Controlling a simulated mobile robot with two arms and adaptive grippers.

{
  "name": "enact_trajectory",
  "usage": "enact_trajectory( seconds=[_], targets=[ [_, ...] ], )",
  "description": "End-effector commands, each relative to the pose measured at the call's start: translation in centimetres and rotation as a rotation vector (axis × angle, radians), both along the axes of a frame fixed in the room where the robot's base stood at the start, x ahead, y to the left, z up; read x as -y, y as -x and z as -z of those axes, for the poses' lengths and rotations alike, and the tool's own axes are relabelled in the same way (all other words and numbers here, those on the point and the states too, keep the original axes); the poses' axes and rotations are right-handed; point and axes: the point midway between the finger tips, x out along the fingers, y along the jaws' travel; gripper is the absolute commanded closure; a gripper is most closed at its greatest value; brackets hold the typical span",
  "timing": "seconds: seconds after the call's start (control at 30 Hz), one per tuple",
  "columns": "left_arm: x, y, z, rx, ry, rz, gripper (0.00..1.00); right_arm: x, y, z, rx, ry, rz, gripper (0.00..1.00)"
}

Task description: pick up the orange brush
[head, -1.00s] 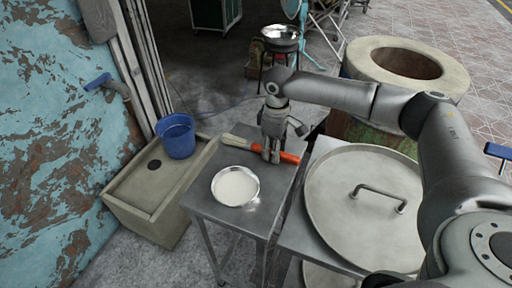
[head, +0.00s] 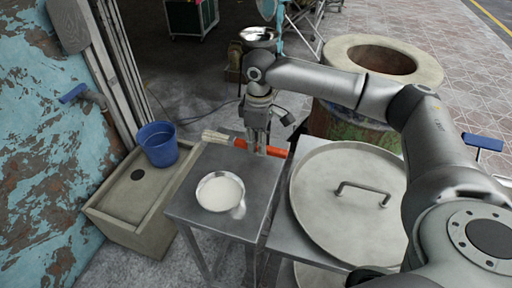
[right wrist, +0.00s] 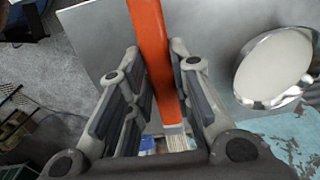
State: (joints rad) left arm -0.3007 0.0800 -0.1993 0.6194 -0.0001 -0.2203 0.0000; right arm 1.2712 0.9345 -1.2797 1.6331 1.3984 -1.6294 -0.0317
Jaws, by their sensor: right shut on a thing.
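The orange brush (head: 275,151) has an orange handle and pale bristles that point left in the head view. My right gripper (head: 257,152) is shut on it from above, and the brush seems to be a little above the metal side table (head: 228,219). In the right wrist view the orange handle (right wrist: 150,40) runs between the two fingers of my gripper (right wrist: 157,70). My left gripper is not in view.
A white-filled metal bowl (head: 220,191) stands on the side table. A large round lid (head: 320,205) lies on the right-hand table. A blue bucket (head: 158,144) sits on a stone basin (head: 118,212) at left. The barrel oven (head: 345,130) stands behind.

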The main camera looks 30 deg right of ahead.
Motion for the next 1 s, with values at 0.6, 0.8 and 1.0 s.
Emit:
enact_trajectory(
  seconds=[0.6, 0.8, 1.0],
  targets=[
    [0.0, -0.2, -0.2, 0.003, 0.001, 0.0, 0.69, -2.5, 10.9, -7.4, 0.003, 0.0, 0.001, 1.0],
    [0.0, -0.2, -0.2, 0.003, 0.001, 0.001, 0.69, -2.7, 11.7, -7.7, 0.001, 0.0, 0.001, 1.0],
    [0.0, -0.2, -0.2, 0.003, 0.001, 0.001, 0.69, -2.8, 11.7, -7.7, 0.001, 0.0, 0.002, 1.0]
  ],
)
